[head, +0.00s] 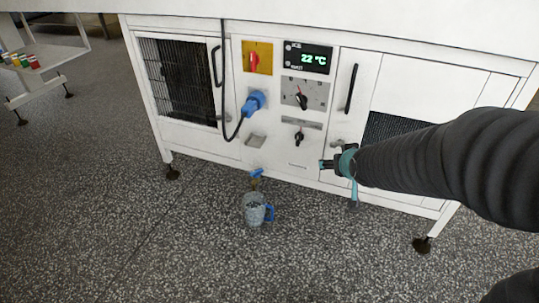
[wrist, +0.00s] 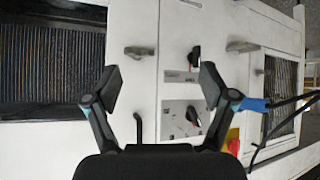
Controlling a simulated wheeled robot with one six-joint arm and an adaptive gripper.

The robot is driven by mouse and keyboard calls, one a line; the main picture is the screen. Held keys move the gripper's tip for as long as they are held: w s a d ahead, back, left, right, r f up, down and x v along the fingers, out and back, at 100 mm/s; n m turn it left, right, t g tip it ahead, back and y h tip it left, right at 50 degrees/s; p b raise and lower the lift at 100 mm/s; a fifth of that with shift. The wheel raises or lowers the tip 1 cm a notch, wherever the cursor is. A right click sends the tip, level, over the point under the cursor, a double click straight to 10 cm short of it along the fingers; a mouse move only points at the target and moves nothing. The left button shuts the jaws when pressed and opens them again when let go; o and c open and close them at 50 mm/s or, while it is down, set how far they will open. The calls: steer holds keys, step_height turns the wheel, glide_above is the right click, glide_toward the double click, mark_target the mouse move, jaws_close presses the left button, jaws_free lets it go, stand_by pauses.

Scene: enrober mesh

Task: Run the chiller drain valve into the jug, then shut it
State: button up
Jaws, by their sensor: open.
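The drain valve (head: 256,175), with a blue lever and a brass-coloured body, sticks out low at the bottom edge of the white cabinet in the head view. A clear jug (head: 254,211) with a blue handle stands upright on the floor just below the valve; whether it is exactly under the outlet I cannot tell. My gripper (head: 338,173) is open and empty, up and to the right of the valve, in front of the cabinet face. In the wrist view my gripper's spread fingers (wrist: 158,88) face the cabinet panel. I cannot make out the valve or jug there.
The white cabinet (head: 210,145) carries a display reading 22 °C (head: 307,58), a red switch (head: 254,62), a blue plug (head: 254,102) with a hanging black cable, and black knobs (head: 301,101). A rack with coloured items (head: 27,62) stands far left.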

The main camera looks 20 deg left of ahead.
steer(key=w+a+f+n+y, duration=0.25)
steer(key=w+a+f, duration=0.25)
steer(key=a+f, duration=0.55)
steer(key=n+t+y, duration=0.1)
steer(key=y, duration=0.2)
glide_toward(257, 171)
steer(key=b+x, duration=0.1)
steer(key=x, duration=0.8)
steer(key=shift+a+f+b, duration=0.1)
steer(key=shift+a+b, duration=0.1)
steer(key=shift+b, duration=0.2)
steer(key=c, duration=1.2)
